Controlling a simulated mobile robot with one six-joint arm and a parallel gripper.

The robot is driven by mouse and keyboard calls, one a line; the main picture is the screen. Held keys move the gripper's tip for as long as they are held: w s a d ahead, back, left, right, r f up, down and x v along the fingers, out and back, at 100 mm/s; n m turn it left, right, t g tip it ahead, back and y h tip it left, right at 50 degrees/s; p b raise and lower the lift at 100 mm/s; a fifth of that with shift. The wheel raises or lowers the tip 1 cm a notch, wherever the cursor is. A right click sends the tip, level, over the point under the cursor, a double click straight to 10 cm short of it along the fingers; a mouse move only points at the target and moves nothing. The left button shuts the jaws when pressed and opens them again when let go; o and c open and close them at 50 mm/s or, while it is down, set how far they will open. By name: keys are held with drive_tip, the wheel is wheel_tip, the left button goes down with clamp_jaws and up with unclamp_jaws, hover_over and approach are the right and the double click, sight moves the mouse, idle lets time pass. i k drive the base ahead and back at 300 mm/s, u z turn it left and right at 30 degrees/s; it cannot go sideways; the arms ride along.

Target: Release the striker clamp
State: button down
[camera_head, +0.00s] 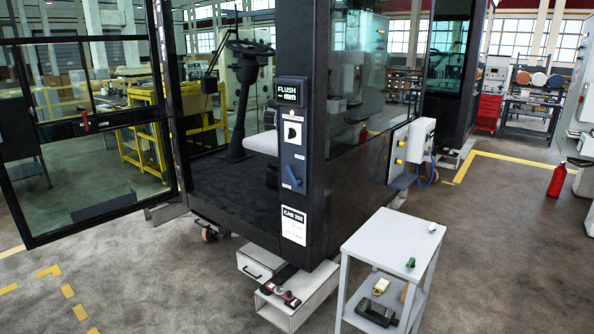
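A cab (318,190) with dark posts stands in the middle, its door (85,122) swung open to the left. The front post carries a display (291,91) reading "FLUSH -- mm". Below it, a white plate with a black D-shaped mark (293,134) looks like the striker. Lower on the same blue-grey panel is a blue lever (291,174), slanted down to the right, possibly the clamp handle. Its small label is unreadable. I cannot tell whether the clamp is tight or loose. My gripper is not in view.
A grey two-shelf trolley (378,246) stands right of the post, with small items on top and a dark device (376,312) below. White boxes (296,305) sit at the cab's foot. A red bottle (557,180) stands far right. Floor is clear in the left foreground.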

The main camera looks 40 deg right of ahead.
sight(297, 183)
drive_tip(key=z, duration=0.05)
drive_tip(key=i, duration=0.9)
drive_tip(key=u, duration=0.05)
